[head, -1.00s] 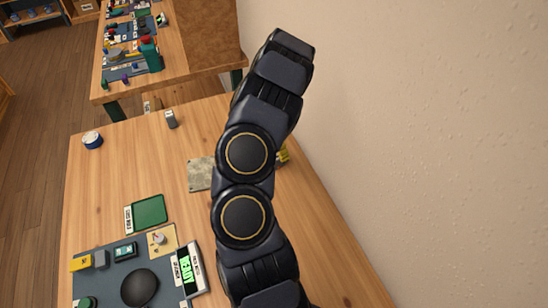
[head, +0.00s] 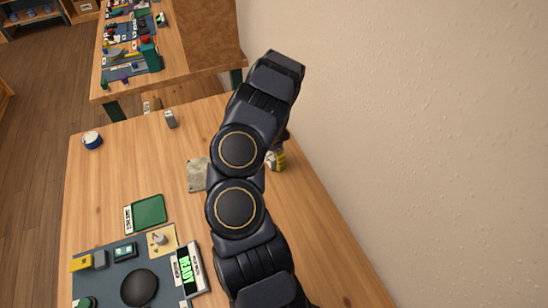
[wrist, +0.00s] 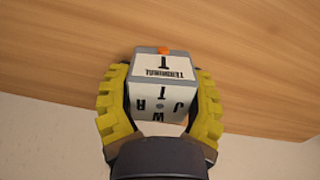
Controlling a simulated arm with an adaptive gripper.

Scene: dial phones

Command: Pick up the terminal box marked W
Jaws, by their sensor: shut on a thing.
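My gripper (wrist: 160,74) has yellow ridged fingers closed on both sides of a small grey-and-white terminal box (wrist: 163,104) in the wrist view. One face of the box reads TERMINAL with a large T, upside down, beside an orange spot. The face nearer the camera carries the letters T, J, R and W around a small dot. In the head view my arm covers most of the gripper, and only a bit of yellow finger (head: 277,160) shows at its right. The box is hidden there. I cannot tell whether the box is clear of the table.
A stone-like slab (head: 196,175) lies left of my arm. A green tray (head: 149,211), a dark mat (head: 115,272) with several items and a READY display (head: 187,270) are nearer. A wall (head: 420,130) rises right.

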